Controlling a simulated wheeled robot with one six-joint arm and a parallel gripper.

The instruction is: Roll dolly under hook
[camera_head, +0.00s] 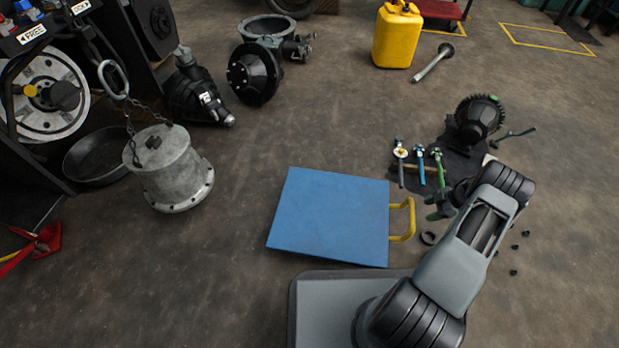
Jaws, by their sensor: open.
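The dolly (330,215) is a flat blue platform on the floor in the middle of the head view, with a yellow handle (408,219) at its right end. A large metal link or hook (113,80) hangs at the upper left, with a chain running down to a grey flanged cylinder (172,170). I cannot tell whether the cylinder touches the floor. The dolly is to the right of the cylinder, apart from it. My gripper (438,206) is open, just right of and above the yellow handle, partly hidden by my arm, and appears apart from the handle.
Clear floor lies between the dolly and the cylinder. A black pan (95,157) sits beside the cylinder, near the machine with a white wheel (45,95). Dark machine parts (253,75) stand behind. Small tools (421,165) lie right of the dolly. A yellow can (397,38) stands farther back.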

